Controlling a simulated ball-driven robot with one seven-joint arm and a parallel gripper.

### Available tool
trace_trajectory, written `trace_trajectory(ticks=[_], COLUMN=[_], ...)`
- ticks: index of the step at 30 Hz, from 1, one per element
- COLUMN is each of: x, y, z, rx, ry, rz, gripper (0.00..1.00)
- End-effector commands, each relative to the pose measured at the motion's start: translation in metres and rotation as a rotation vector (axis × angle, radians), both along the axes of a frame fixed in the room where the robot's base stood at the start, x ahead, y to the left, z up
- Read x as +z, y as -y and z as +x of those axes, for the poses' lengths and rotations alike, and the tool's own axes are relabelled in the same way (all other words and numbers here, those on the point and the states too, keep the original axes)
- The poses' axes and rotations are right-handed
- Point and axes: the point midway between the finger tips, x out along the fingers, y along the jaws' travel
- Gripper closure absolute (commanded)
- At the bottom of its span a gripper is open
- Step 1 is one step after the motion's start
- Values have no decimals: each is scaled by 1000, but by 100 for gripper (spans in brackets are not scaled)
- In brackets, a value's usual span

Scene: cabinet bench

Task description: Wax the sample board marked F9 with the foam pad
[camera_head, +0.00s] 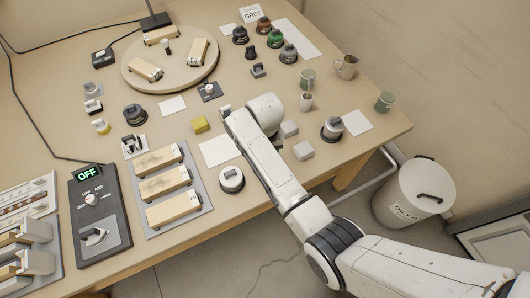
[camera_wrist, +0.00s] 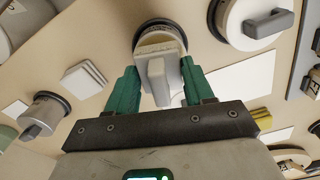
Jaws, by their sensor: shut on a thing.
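My gripper (camera_wrist: 159,68) has its green fingers shut on the pale grey handle of a round, dark-rimmed pad (camera_wrist: 160,36), seen in the wrist view. I cannot tell from its look whether this is foam. In the head view my arm's end is over the table's middle and hides the held pad. Pale wooden boards lie on a grey tray at the left: a rear board (camera_head: 158,160), a middle board (camera_head: 165,182) and a front board (camera_head: 173,208). More boards lie on the round turntable (camera_head: 133,85). No F9 mark is legible.
A white round pad with a dark handle (camera_head: 231,179) stands right of the tray. A yellow block (camera_head: 200,124), a white sheet (camera_head: 215,151) and grey blocks (camera_head: 304,150) lie near my arm. A control box reading OFF (camera_head: 97,225) stands front left. Cups and tins stand at the back right.

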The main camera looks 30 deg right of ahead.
Motion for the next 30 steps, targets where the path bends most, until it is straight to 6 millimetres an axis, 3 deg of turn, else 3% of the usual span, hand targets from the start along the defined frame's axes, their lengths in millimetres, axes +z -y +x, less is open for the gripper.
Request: trace_trajectory(ticks=[30], x=[-8], y=[0], z=[0], rx=[0], ry=[0], rz=[0], gripper=[72])
